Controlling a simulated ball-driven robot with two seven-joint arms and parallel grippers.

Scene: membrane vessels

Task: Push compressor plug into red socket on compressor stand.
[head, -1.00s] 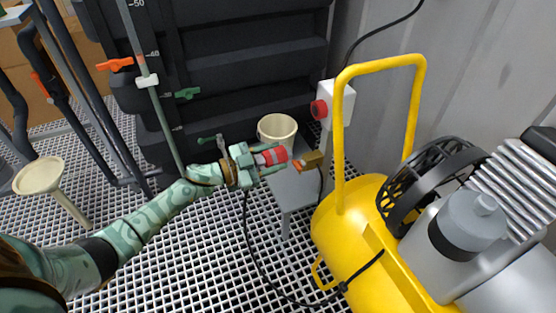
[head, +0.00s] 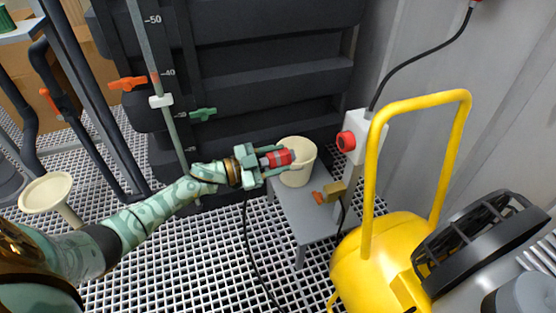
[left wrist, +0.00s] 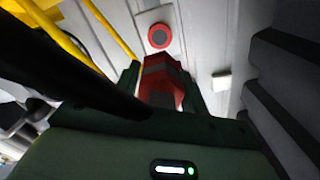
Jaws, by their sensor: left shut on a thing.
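The compressor plug (head: 277,158), red with a grey band, is held in my left gripper (head: 281,160), which is shut on it. In the left wrist view the plug (left wrist: 160,80) sits between the fingers. The red socket (head: 346,141) is round, on a white box on the grey stand beside the yellow compressor (head: 385,255). In the head view the plug is left of the socket and slightly lower, with a gap between. In the left wrist view the socket (left wrist: 159,36) shows beyond the plug, nearly in line. My right gripper is not in view.
A cream bucket (head: 299,178) on a grey bench (head: 305,222) is close behind my gripper. An orange and brass valve (head: 330,192) is below the socket. The yellow handle (head: 372,185) rises right of the stand. The plug's black cable hangs to the floor.

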